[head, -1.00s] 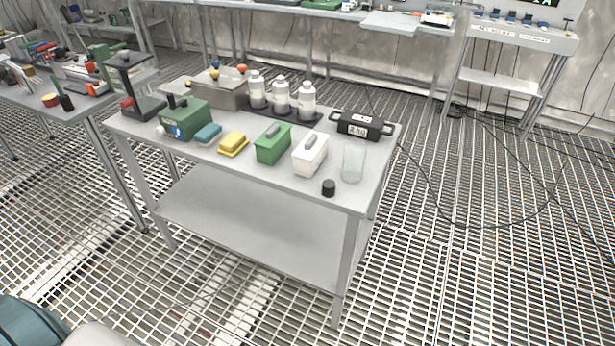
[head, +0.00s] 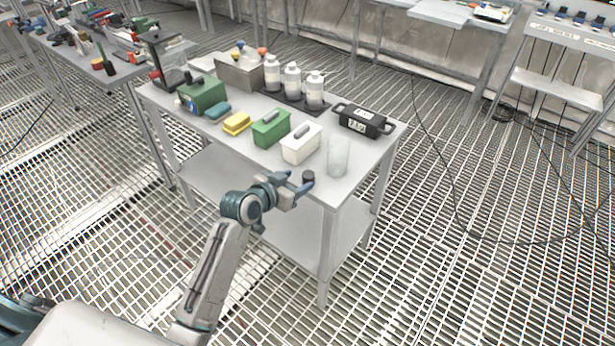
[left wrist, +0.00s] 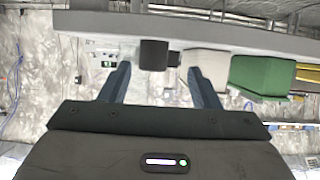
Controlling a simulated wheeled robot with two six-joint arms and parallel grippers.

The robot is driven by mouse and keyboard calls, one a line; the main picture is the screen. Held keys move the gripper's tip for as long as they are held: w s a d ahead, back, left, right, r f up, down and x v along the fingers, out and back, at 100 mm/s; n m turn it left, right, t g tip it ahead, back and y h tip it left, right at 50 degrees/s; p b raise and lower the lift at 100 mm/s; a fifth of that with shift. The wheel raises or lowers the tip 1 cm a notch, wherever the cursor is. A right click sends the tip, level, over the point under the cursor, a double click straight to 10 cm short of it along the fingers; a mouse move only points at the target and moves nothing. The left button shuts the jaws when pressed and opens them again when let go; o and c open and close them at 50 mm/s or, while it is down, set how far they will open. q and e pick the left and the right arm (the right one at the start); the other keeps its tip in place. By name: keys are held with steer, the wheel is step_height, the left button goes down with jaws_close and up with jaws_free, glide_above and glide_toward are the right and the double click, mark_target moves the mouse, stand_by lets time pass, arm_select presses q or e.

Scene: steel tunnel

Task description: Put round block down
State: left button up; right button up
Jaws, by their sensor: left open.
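The round block (head: 308,176) is a small black cylinder standing upright near the front right corner of the grey table (head: 357,158). My left gripper (head: 295,181) is open at the table's front edge, with its blue fingers pointing at the block. In the left wrist view, which shows the scene upside down, the block (left wrist: 153,54) appears in the gap between the two fingertips (left wrist: 158,68). There is space on both sides of it. I cannot tell whether the fingertips reach past it. My right gripper is not in view.
A clear glass (head: 338,156) stands just behind the block. A white box (head: 300,147) and a green box (head: 270,130) stand to the left. A black handled case (head: 362,121) and white bottles (head: 292,84) are farther back.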

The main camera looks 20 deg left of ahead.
mark_target(307, 175)
arm_select(q)
steer(key=x, duration=0.2)
steer(key=p+x, duration=0.1)
steer(key=x, duration=0.1)
steer(key=d+x, duration=0.1)
steer(key=x, duration=0.1)
steer(key=shift+r, duration=0.4)
steer(key=shift+w+d+f, duration=0.1)
steer(key=shift+w+f, duration=0.15)
steer(key=shift+w, duration=0.1)
steer(key=c, duration=1.2)
steer(key=shift+r, duration=0.1)
